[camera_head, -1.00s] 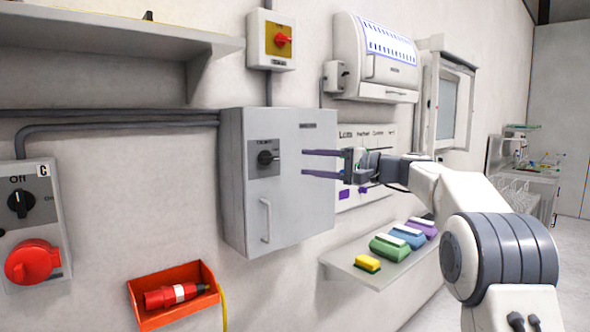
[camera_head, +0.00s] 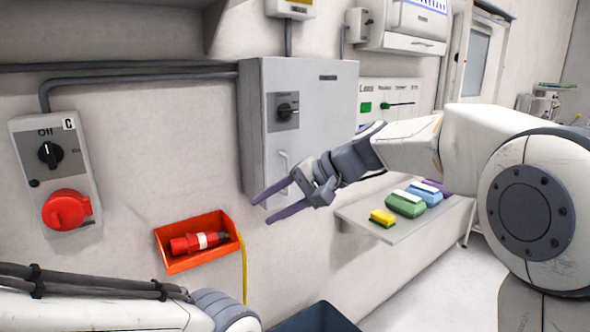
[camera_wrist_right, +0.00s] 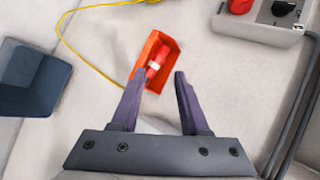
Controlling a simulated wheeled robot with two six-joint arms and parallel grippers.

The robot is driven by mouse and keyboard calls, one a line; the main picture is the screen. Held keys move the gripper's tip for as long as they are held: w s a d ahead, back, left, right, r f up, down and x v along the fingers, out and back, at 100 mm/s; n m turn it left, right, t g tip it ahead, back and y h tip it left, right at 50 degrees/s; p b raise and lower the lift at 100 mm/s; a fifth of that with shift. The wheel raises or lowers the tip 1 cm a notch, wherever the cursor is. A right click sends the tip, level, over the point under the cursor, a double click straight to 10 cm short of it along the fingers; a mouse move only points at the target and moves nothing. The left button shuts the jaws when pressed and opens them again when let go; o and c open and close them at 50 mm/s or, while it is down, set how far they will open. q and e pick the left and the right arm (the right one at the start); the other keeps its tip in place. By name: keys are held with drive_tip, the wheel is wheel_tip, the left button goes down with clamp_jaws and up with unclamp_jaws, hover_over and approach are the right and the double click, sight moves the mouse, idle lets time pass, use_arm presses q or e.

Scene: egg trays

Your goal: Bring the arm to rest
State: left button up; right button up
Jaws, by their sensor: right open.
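My right gripper (camera_head: 268,206) is open and empty, in front of the lower part of the grey wall cabinet (camera_head: 335,110). In the right wrist view its two purple fingers (camera_wrist_right: 158,85) stand apart with nothing held between them. Beyond the fingertips in that view is the red tray (camera_wrist_right: 142,56) with a red and white plug (camera_wrist_right: 158,62) in it. My right arm comes in from the right. Part of my left arm shows at the bottom left of the head view, but its gripper is out of view.
A control box (camera_head: 85,155) with a black knob and red socket is on the left wall. A shelf (camera_head: 365,232) bears coloured blocks. A dark blue bin (camera_head: 315,318) stands at the bottom.

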drive_tip(key=s+a+f+n+g+h, duration=0.1)
drive_tip(key=s+f+n+h, duration=0.15)
drive_tip(key=s, duration=0.35)
drive_tip(key=s+f+n+g+h, duration=0.1)
drive_tip(key=s+f, duration=0.3)
drive_tip(key=s, duration=0.2)
drive_tip(key=s+d+f+n+h+p, duration=0.1)
drive_tip(key=s+d+f+n+h, duration=0.2)
drive_tip(key=s+d+f, duration=0.2)
drive_tip(key=s+d+f+n+g+h, duration=0.1)
drive_tip(key=s+d+f+n+h, duration=0.2)
drive_tip(key=s, duration=0.9)
wheel_tip(320, 180, down, 3)
drive_tip(key=shift+s+d+f+n+p, duration=0.1)
drive_tip(key=shift+s+d+n+p, duration=0.35)
drive_tip(key=shift+d, duration=0.45)
drive_tip(key=shift+w, duration=0.15)
